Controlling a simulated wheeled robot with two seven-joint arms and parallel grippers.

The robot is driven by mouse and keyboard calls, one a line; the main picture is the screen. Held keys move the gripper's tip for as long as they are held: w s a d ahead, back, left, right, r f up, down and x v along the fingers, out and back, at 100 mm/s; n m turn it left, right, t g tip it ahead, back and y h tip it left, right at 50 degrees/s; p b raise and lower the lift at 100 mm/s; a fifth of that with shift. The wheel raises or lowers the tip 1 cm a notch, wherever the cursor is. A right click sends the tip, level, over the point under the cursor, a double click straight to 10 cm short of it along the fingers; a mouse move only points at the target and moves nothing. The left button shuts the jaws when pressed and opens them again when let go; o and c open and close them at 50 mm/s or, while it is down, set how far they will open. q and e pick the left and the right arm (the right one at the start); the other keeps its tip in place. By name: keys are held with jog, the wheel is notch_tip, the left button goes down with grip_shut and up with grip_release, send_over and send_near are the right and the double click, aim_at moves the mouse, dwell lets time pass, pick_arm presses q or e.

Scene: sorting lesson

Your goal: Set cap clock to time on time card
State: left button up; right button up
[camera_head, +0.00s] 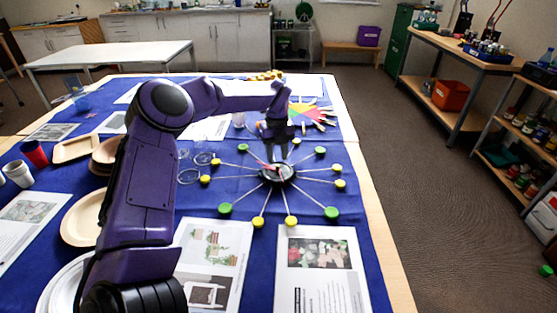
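The cap clock (287,180) lies on the blue cloth near the middle of the table. It has a dark round hub with pale spokes ending in yellow and green caps. A red hand and a pale hand show at the hub, partly hidden by my gripper, so the time they show is unclear. My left gripper (277,154) points down just above or at the hub; its dark fingers are too small to tell if they hold anything. My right gripper is not in view. I cannot pick out a time card with certainty.
Printed sheets (318,272) lie at the front. Wooden plates (85,218), a red cup (34,153) and a white cup (18,174) stand at the left. Clear rings (188,177) lie left of the clock, and a coloured wheel (302,111) lies behind it. The table's right edge is close.

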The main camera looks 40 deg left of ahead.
aim_at(278, 166)
pick_arm(q)
notch_tip(278, 166, down, 3)
jog(key=shift+w+f, duration=0.1)
jog(key=shift+w, duration=0.05)
grip_shut()
jog(key=shift+m, duration=0.3)
jog(key=shift+m+p, duration=0.45)
jog(key=shift+m, duration=1.15)
grip_release()
